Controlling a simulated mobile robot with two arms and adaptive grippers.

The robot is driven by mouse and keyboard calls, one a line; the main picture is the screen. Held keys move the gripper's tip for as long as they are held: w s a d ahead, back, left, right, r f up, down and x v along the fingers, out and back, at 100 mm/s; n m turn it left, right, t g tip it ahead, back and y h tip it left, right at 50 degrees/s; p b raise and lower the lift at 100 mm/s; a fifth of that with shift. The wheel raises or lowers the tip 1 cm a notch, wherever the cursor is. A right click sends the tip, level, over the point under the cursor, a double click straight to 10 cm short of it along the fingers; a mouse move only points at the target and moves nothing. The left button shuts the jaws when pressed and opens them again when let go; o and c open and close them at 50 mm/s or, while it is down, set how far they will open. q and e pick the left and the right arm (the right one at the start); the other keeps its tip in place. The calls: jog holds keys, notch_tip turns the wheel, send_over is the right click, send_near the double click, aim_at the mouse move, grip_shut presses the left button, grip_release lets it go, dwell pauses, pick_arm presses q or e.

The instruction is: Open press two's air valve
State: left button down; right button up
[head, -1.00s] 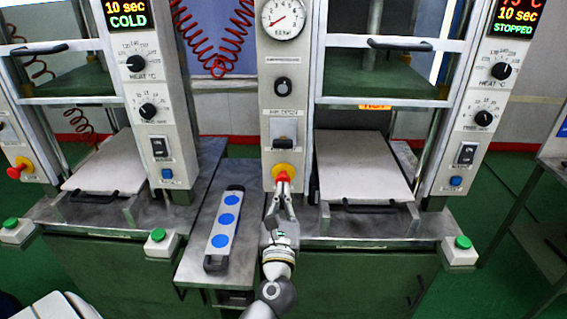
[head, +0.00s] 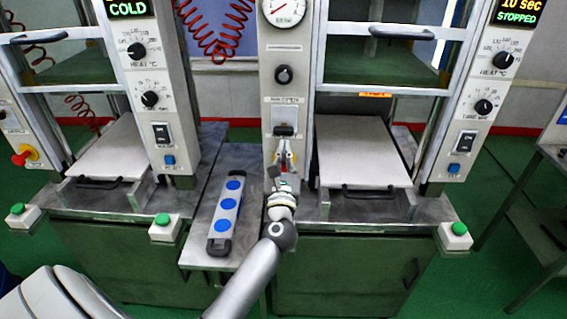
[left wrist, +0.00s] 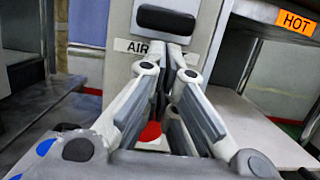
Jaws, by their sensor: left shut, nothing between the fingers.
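The air valve's black lever (head: 284,130) sits low on its pale plate (head: 284,114) on the panel beside the right-hand press, under a label (head: 285,99) that seems to read air open. In the left wrist view the black lever (left wrist: 165,19) is above the fingertips, with a partly hidden "AIR" label (left wrist: 130,46) below it. My left gripper (head: 285,143) is shut and empty, its tips just below the lever; I cannot tell whether they touch it. The left wrist view also shows its closed fingertips (left wrist: 174,52). My right gripper is not in view.
A red button (left wrist: 151,131) lies behind and below my fingers. A pressure gauge (head: 284,10) and a black knob (head: 284,75) are above the lever. A tray with blue discs (head: 225,208) lies on the bench to the left. An orange "HOT" sign (left wrist: 296,22) hangs at right.

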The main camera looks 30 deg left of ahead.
aim_at(285, 132)
pick_arm(q)
jog(key=shift+w+a+r, duration=0.15)
jog(key=shift+w+a, duration=0.2)
jog(key=shift+w, duration=0.2)
jog(key=shift+r, duration=0.1)
notch_tip(285, 132, up, 5)
jog(key=p, duration=0.4)
jog(key=shift+f, duration=0.2)
